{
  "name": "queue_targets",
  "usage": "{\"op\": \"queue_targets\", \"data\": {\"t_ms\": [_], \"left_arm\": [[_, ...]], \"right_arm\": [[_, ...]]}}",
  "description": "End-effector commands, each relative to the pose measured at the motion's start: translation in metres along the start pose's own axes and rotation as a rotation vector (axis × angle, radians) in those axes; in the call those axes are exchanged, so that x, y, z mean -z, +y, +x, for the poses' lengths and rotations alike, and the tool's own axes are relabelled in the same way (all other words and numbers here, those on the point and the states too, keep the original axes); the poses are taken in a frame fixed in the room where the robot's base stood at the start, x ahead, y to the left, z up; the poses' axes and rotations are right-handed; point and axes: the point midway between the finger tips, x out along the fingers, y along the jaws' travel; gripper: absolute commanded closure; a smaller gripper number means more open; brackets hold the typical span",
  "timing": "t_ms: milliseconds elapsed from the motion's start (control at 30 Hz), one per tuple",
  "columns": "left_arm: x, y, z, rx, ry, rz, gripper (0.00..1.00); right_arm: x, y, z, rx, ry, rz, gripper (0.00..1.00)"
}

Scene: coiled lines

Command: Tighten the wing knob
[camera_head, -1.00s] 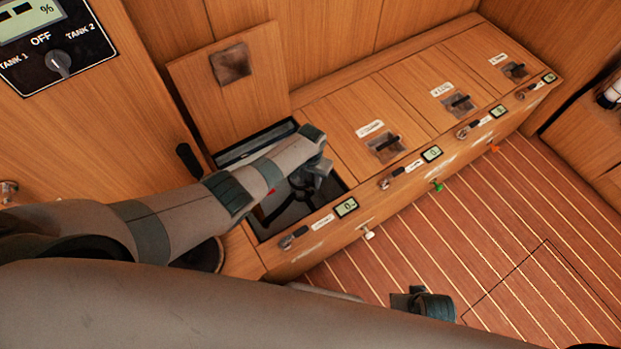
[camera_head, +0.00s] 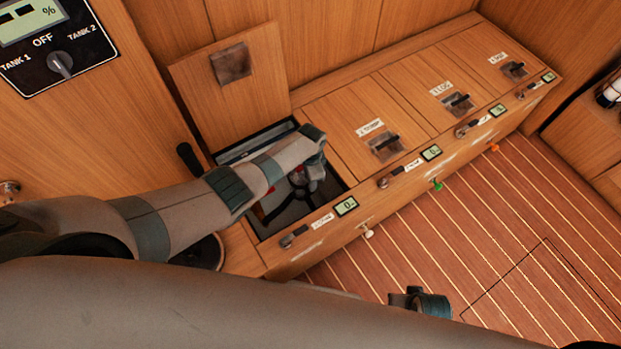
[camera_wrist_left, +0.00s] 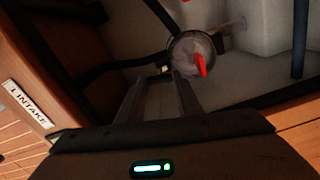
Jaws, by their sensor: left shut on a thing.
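My left arm reaches into the open bin of the bench. Its gripper (camera_wrist_left: 160,84) points down in there and is closed in on something small and dark beside a round strainer (camera_wrist_left: 190,47). That would be the wing knob, but the fingers and shadow hide its shape and I cannot tell its angle. The strainer has a pale top with a red handle (camera_wrist_left: 201,65) and a dark band around its edge. In the head view my left gripper (camera_head: 308,178) is partly covered by its own wrist.
The raised wooden lid (camera_head: 205,100) leans behind the bin. Dark hoses (camera_wrist_left: 113,68) run beside the strainer, and a pale block (camera_wrist_left: 250,25) stands near it. The bench front carries small displays (camera_head: 346,206) and latches. Closed lids (camera_head: 350,108) lie to the right.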

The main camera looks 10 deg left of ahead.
Motion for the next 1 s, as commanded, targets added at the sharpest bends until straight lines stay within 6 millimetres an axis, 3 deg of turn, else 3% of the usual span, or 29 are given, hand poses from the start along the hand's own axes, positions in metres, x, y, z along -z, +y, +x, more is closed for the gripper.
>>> {"op": "queue_targets", "data": {"t_ms": [533, 567, 633, 1000], "left_arm": [[0.0004, 0.0006, 0.0000, -0.001, 0.001, 0.037, 0.91], [0.0004, 0.0005, 0.0000, -0.001, 0.001, 0.037, 0.64], [0.0005, 0.0005, 0.0000, 0.000, 0.001, 0.037, 0.50], [0.0002, 0.0000, -0.0011, 0.000, 0.001, 0.035, 0.50]], "right_arm": [[0.0005, 0.0005, 0.0001, -0.001, 0.001, 0.000, 0.66], [0.0005, 0.0005, 0.0001, -0.001, 0.001, 0.001, 0.66], [0.0005, 0.0005, 0.0001, -0.001, 0.001, 0.001, 0.66], [0.0009, 0.0006, -0.0005, -0.001, 0.002, 0.001, 0.66]]}}
